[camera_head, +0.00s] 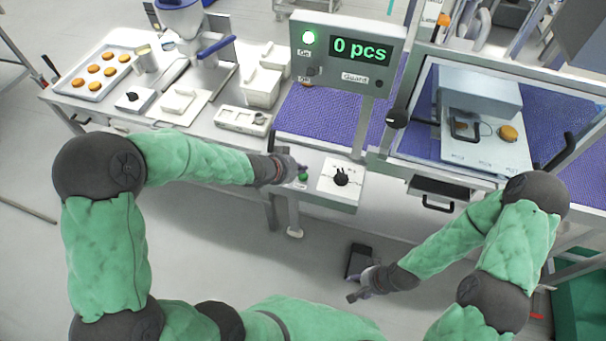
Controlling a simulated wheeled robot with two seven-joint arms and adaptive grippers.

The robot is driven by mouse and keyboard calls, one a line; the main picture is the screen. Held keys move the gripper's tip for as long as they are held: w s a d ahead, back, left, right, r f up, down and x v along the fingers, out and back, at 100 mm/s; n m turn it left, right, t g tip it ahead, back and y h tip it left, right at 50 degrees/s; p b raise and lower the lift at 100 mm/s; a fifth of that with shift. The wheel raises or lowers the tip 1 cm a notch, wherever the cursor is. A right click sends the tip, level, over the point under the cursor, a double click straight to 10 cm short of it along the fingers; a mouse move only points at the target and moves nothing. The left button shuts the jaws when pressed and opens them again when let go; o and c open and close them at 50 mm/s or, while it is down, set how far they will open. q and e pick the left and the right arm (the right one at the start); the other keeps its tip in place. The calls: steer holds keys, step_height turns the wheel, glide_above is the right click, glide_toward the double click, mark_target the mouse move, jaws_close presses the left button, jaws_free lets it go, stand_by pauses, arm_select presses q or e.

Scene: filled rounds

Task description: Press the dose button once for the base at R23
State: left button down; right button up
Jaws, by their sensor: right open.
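A small green button (303,177) shows on the front ledge; I cannot read a label that names it the dose button. My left gripper (296,171) is right beside it, at its upper left; whether it touches the button is unclear, and its fingers are too small to tell open from shut. My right gripper (360,289) is open and empty, low in front of the bench. A single round base (508,133) lies on the grey plate behind the clear guard at the right. No R23 mark is readable.
The display box (347,53) reads "0 pcs" with a green lamp lit. A black knob (341,178) on a white plate stands right of the green button. A tray (67,94) holds several rounds at the left. Purple belt (325,122) runs behind the ledge.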

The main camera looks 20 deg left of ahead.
mark_target(300, 176)
arm_select(q)
steer(key=shift+f, duration=0.15)
stand_by(0.3)
steer(key=shift+f+b, duration=0.3)
steer(key=shift+b, duration=0.05)
steer(key=shift+f+b, duration=0.4)
steer(key=shift+f, duration=0.1)
stand_by(0.8)
steer(key=shift+r, duration=0.1)
steer(key=shift+r+p, duration=0.9)
steer(key=shift+p, duration=0.1)
step_height(300, 176, up, 5)
steer(key=p, duration=0.5)
